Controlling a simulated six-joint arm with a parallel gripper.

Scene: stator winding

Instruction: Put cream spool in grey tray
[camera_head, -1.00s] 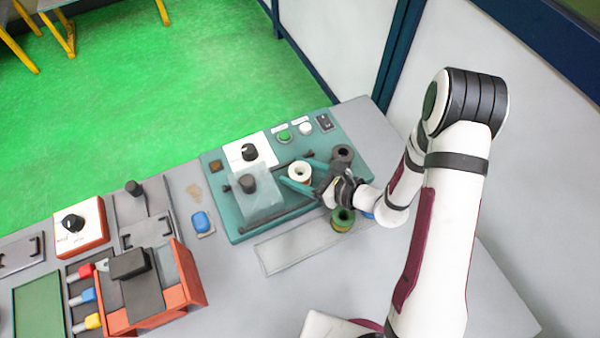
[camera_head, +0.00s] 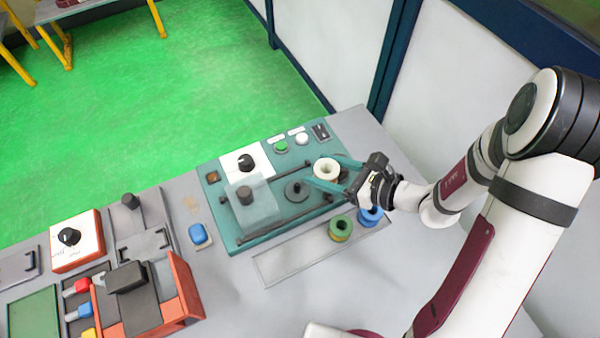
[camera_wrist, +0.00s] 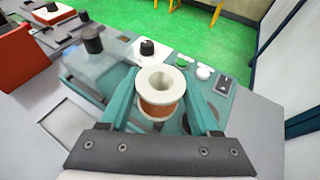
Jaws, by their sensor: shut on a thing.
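The cream spool (camera_head: 326,169) is held between the teal fingers of my gripper (camera_head: 334,174), which is shut on it. It appears lifted above the teal machine base (camera_head: 250,222). In the wrist view the cream spool (camera_wrist: 160,84) is upright between the fingers, with copper-coloured wire around its middle. The grey tray (camera_head: 290,260) is a long, shallow strip in front of the teal base. A green spool (camera_head: 340,229) and a blue spool (camera_head: 371,216) stand at its right end. Part of the tray also shows in the wrist view (camera_wrist: 72,128).
A round dark holder with a peg (camera_head: 296,190) on the teal base is empty. A clear block with a black knob (camera_head: 246,197) stands left of it. A blue button (camera_head: 198,233) and an orange-sided fixture (camera_head: 183,292) lie further left. The tray's left and middle are bare.

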